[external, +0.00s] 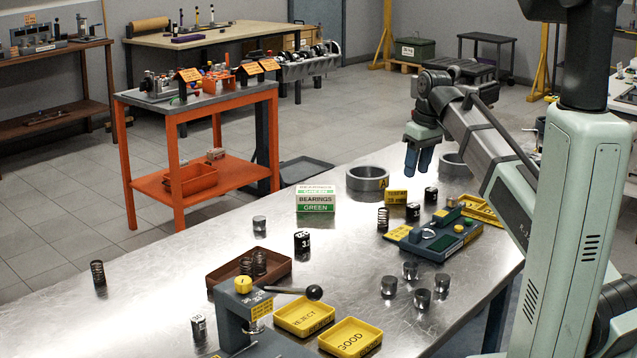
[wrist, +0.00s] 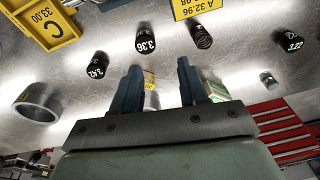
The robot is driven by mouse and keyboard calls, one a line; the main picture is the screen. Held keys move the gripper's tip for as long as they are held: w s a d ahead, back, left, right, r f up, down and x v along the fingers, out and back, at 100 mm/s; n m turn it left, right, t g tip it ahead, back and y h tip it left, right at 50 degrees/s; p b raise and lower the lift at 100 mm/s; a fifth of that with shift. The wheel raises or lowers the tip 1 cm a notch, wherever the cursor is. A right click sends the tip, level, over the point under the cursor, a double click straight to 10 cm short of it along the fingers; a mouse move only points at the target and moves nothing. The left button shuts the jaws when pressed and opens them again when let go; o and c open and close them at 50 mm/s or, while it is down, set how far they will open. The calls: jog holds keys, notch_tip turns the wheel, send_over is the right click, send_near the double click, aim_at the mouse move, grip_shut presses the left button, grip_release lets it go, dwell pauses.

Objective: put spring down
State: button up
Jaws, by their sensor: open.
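My gripper (external: 418,165) is open and empty, raised above the far part of the metal table. Its two blue fingers (wrist: 160,82) stand apart with nothing held between them. A dark coil spring (external: 383,218) stands upright on the table by the blue gauge block, below and left of the gripper. A spring also shows in the wrist view (wrist: 201,36), apart from the fingers. Another spring (external: 98,273) stands alone at the table's left. More springs (external: 260,263) stand in the brown tray (external: 222,279).
A bearings box (external: 316,198), a metal ring (external: 367,178) and black numbered cylinders (external: 302,242) stand on the table. The blue gauge block (external: 433,236) has yellow trays beside it. A press with a black-knobbed lever (external: 314,292) and yellow REJECT (external: 305,332) and GOOD (external: 373,347) trays are in front.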

aim_at(379, 226)
jog(key=shift+s+a+f+n+g+y, duration=0.4)
jog(key=shift+a+f+n, duration=0.95)
jog(key=shift+f+n, duration=0.75)
jog(key=shift+s+a+f+n+g+y, duration=0.25)
jog(key=shift+s+a+f+n+y, duration=0.2)
jog(key=shift+a+f+n, duration=1.25)
jog(key=shift+s+a+f+n+g+y, duration=0.4)
jog(key=shift+a+f+n, duration=0.55)
jog(key=shift+f+n, duration=1.45)
jog(key=shift+r+n, duration=0.4)
grip_shut()
